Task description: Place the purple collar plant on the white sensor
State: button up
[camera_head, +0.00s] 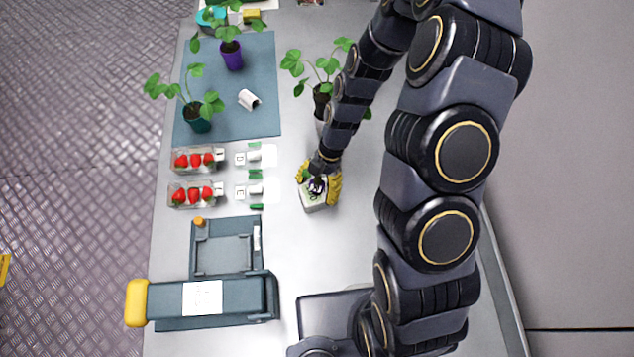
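A leafy plant with a purple collar or pot (231,55) stands upright on the blue-grey mat at the upper left. My gripper (319,182) is low over the table near the middle, well away from that plant. Its yellow fingertips are spread either side of a small white block (315,206) with dark marks and a bit of green on top. The gripper partly hides this block; I cannot tell whether the fingers press on it, or whether it is the white sensor. A small white cylinder (249,100) lies on the mat.
A teal-potted plant (197,120) stands on the mat (262,60). Another plant (321,95) stands close beside my arm. Two strawberry punnets (193,193), small white devices (254,158) and a dark scale-like device (224,250) line the left side.

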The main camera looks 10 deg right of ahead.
jog(key=d+r+m, duration=0.3)
jog(key=r+m, duration=0.3)
jog(key=r, duration=1.2)
jog(key=s+d+r+m+h, duration=0.1)
jog(key=s+r+m, duration=0.3)
jog(key=s+m, duration=0.3)
jog(key=s+d+r+m+t+h, duration=0.1)
jog(key=s+r+m, duration=0.3)
jog(key=s+m, duration=0.4)
jog(key=shift+s+d+m+h, duration=0.3)
jog(key=shift+d+m+h, duration=0.35)
jog(key=shift+m, duration=2.35)
jog(key=shift+d, duration=0.1)
